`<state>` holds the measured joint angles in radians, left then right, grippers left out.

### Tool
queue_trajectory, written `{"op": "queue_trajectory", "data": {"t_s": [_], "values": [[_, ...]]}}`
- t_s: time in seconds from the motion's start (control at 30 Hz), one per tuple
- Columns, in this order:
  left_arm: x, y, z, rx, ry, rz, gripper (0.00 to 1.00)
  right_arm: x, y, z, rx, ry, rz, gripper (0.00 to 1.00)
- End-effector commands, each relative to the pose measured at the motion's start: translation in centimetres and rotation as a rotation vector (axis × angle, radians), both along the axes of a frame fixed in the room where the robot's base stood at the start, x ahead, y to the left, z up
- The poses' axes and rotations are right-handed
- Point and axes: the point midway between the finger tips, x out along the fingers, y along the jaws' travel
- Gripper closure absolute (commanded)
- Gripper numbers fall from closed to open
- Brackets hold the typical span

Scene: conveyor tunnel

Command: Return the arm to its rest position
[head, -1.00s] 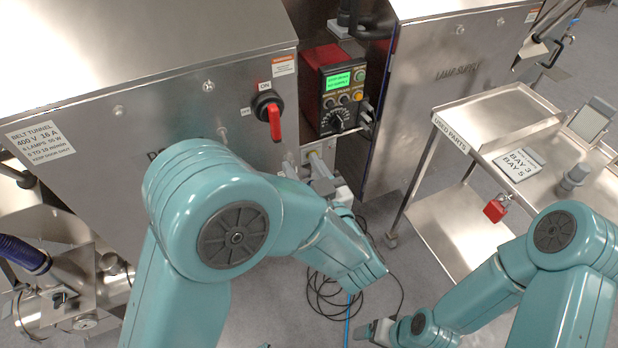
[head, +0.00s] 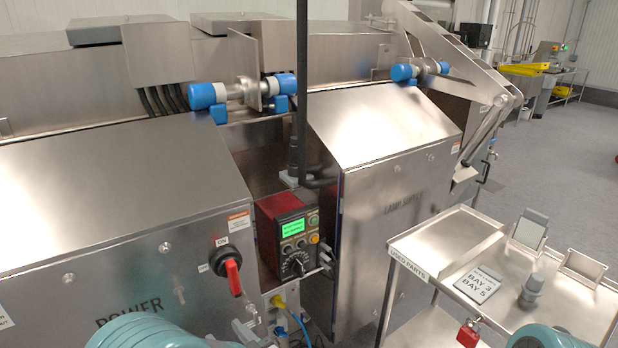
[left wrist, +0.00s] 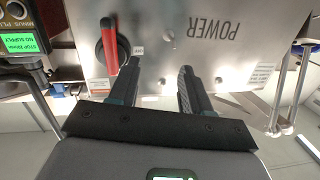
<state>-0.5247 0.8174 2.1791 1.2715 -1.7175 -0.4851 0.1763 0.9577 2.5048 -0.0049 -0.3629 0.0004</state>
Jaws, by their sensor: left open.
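My left gripper (left wrist: 159,68) is open, with nothing between its fingers, in the left wrist view. Its fingers point toward the steel POWER cabinet (left wrist: 220,50), which appears upside down. The red switch handle (left wrist: 109,45) is beside the left-hand fingertip; whether they touch cannot be told. In the head view, my teal left arm (head: 150,333) shows at the bottom edge. The gripper (head: 258,332) is small and partly cut off there, below the red switch handle (head: 233,277). Only a piece of my right arm (head: 550,338) shows at the lower right; its gripper is out of view.
A control box with a green screen (head: 290,235) sits between the POWER cabinet and the lamp supply cabinet (head: 385,195). A steel used-parts cart (head: 440,240) stands at the right, with a red padlock (head: 468,334) near its edge. Open floor (head: 555,150) lies beyond the cart.

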Motion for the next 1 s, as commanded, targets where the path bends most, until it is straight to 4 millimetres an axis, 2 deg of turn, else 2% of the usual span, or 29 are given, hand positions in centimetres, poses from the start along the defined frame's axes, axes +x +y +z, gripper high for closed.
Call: {"op": "queue_trajectory", "data": {"t_s": [0.03,0.07,0.1,0.17,0.2,0.27,0.3,0.4,0.5,0.63,1.0], "values": [[0.1,4.1,-1.3,0.017,0.068,0.053,0.52,0.0,0.0,1.5,0.0,0.0,0.0,0.18],[0.2,6.0,-2.7,0.01,0.113,0.052,0.52,0.0,0.0,2.0,0.0,-0.001,0.0,0.18],[0.3,8.0,-5.2,-0.023,0.184,0.027,0.52,0.0,0.0,2.6,0.0,-0.001,0.0,0.18],[-0.3,10.1,-9.7,-0.126,0.301,-0.044,0.52,0.0,0.0,3.4,0.0,-0.001,0.0,0.18],[-1.2,10.5,-13.0,-0.222,0.388,-0.109,0.52,0.0,0.0,3.9,0.0,-0.001,0.0,0.18],[-3.5,9.7,-17.6,-0.392,0.525,-0.215,0.52,0.0,0.0,4.5,0.0,-0.001,0.0,0.18],[-5.4,8.3,-20.0,-0.506,0.614,-0.291,0.52,0.0,0.0,4.7,0.0,-0.001,0.0,0.18],[-10.6,3.6,-23.6,-0.745,0.826,-0.464,0.52,0.0,0.0,4.8,0.0,0.0,0.0,0.18],[-15.0,-0.8,-24.6,-0.887,1.008,-0.61,0.52,0.0,0.0,4.6,0.0,0.0,0.0,0.18],[-19.0,-3.1,-24.5,-0.99,1.175,-0.687,0.52,0.0,0.0,4.6,0.0,0.0,0.0,0.18],[-19.0,-3.1,-24.5,-0.99,1.175,-0.687,0.52,0.0,0.0,4.6,0.0,0.0,0.0,0.18]]}}
